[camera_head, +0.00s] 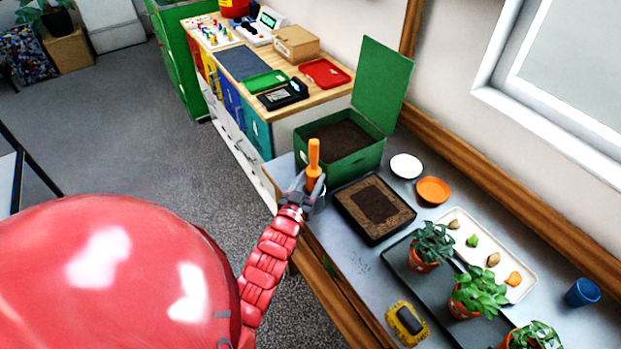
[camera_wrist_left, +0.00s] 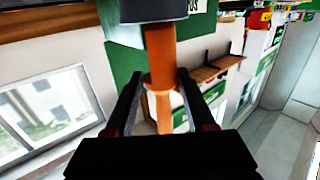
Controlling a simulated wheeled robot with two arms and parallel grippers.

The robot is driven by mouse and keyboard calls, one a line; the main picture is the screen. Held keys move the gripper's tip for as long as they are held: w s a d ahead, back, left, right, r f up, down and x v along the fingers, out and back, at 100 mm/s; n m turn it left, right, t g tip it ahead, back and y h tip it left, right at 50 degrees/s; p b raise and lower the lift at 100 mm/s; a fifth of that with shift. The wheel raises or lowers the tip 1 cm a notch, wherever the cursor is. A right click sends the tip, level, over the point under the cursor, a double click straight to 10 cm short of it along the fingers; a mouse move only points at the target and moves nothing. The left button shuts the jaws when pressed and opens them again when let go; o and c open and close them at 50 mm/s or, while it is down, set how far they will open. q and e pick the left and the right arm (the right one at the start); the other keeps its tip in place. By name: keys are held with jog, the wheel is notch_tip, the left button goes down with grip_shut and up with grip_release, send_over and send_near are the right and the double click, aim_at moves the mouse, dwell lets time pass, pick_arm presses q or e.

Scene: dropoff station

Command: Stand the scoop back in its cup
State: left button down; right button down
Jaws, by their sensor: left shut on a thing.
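The scoop shows its orange handle (camera_head: 313,158) upright at the left edge of the workbench, in front of the green box. My left gripper (camera_head: 304,190) is shut on this handle. In the left wrist view the fingers (camera_wrist_left: 162,112) stand on either side of the orange handle (camera_wrist_left: 160,60). My right gripper is out of view.
An open green box (camera_head: 346,151) of soil stands right behind the gripper. A black seed tray (camera_head: 372,239) lies to the right. Potted plants (camera_head: 424,262), a white tray (camera_head: 455,222), a yellow item (camera_head: 407,323) and a blue cup (camera_head: 583,292) are farther right.

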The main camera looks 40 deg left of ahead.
aim_at(310, 190)
pick_arm(q)
jog(key=shift+f, duration=0.15)
jog(key=shift+f+b, duration=0.4)
jog(key=shift+f, duration=0.05)
jog(key=shift+f, duration=0.25)
dwell(0.6)
jog(key=shift+f+b, duration=0.35)
jog(key=shift+b, duration=0.1)
jog(key=shift+f, duration=0.25)
jog(key=shift+f+b, duration=0.25)
jog(key=shift+b, duration=0.05)
jog(key=shift+s+f, duration=0.1)
jog(key=shift+f, duration=0.1)
dwell(0.5)
jog(key=shift+s+a+f+b, duration=0.1)
jog(key=shift+s+f+b, duration=0.1)
jog(key=shift+f+b, duration=0.45)
